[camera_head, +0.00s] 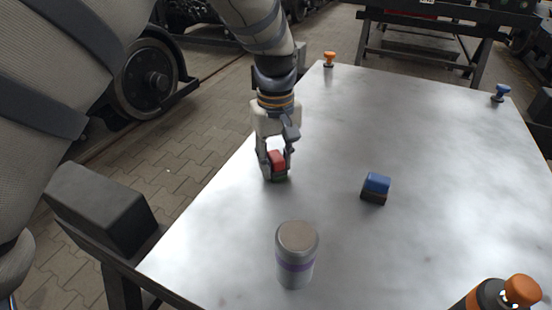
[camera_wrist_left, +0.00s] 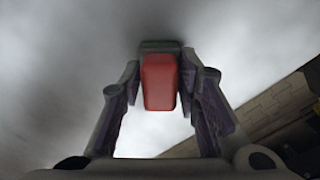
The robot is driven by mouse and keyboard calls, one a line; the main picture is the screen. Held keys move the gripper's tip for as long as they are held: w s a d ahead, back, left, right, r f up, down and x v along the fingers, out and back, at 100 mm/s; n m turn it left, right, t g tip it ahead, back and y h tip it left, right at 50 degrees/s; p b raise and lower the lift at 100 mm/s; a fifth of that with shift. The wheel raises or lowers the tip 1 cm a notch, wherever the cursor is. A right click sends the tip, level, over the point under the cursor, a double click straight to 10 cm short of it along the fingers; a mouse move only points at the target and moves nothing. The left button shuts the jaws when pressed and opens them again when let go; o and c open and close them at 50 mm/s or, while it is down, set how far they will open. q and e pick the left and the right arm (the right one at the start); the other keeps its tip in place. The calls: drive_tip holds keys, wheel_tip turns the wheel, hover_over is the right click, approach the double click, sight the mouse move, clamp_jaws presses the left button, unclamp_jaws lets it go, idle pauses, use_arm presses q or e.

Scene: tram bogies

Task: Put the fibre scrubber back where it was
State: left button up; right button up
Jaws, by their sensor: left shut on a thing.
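The fibre scrubber, a small block with a red top (camera_head: 277,158) and a green underside, is between the fingers of my left gripper (camera_head: 277,170) near the table's left edge. In the left wrist view the red block (camera_wrist_left: 159,82) sits between the two fingertips (camera_wrist_left: 160,75), with a dark grey-green strip at its far end. My left gripper is shut on it, pointing down at the metal table (camera_head: 330,130). The scrubber is at or just above the tabletop; I cannot tell whether it touches. My right gripper is not in view.
A blue block with a dark brown underside (camera_head: 376,188) lies right of the gripper. A grey canister with a purple band (camera_head: 296,255) stands in front, and an orange-capped bottle (camera_head: 510,292) at the near right. Orange (camera_head: 329,59) and blue (camera_head: 501,93) knobs stand at the far corners.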

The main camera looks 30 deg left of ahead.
sight(276, 155)
use_arm(q)
drive_tip(key=o, duration=1.1)
drive_tip(key=shift+f, duration=0.1)
wheel_tip(276, 155, up, 12)
drive_tip(key=shift+p, duration=0.3)
